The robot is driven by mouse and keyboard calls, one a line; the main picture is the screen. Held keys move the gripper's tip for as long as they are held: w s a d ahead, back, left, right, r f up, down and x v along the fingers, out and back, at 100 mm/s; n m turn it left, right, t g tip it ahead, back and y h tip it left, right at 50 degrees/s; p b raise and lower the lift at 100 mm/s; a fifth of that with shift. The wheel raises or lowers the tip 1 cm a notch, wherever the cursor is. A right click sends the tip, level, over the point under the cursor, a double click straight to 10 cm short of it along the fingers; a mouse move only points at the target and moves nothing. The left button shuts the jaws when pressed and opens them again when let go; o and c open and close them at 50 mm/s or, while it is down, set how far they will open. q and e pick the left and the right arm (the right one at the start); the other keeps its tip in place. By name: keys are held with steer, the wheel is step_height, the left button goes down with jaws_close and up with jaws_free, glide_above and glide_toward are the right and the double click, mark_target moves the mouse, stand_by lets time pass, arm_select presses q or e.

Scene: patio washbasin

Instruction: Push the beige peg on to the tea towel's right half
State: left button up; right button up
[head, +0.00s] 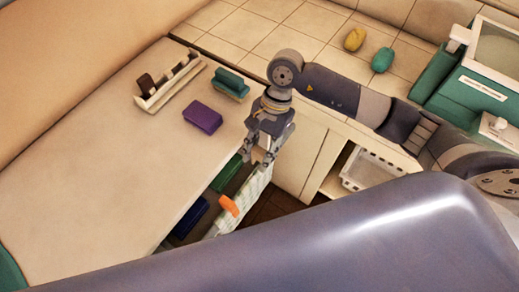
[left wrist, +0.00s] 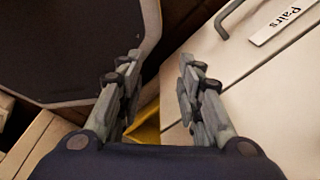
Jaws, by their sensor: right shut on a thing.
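A pale patterned tea towel (head: 250,191) hangs beside the counter's edge in the head view. An orange peg (head: 229,205) sits at its upper left edge. My right gripper (head: 262,161) is just above the towel's far right end, pointing down. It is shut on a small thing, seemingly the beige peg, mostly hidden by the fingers. I cannot tell whether that peg touches the towel. My left gripper (left wrist: 160,88) is open and empty in the left wrist view.
On the counter (head: 100,150) are a divided holder (head: 167,82), a purple block (head: 203,117) and a teal block (head: 230,83). Green and blue things show under the counter edge. A white basket (head: 372,170) stands on a lower shelf. A panel labelled "Pairs" (left wrist: 270,85) is near my left gripper.

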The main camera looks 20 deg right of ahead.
steer(key=shift+f+b, duration=0.3)
steer(key=shift+f, duration=0.65)
steer(key=shift+f+b, duration=0.35)
steer(key=shift+f, duration=0.45)
steer(key=shift+f+b, duration=1.3)
steer(key=shift+b, duration=0.1)
steer(key=o, duration=0.9)
steer(key=v, duration=1.2)
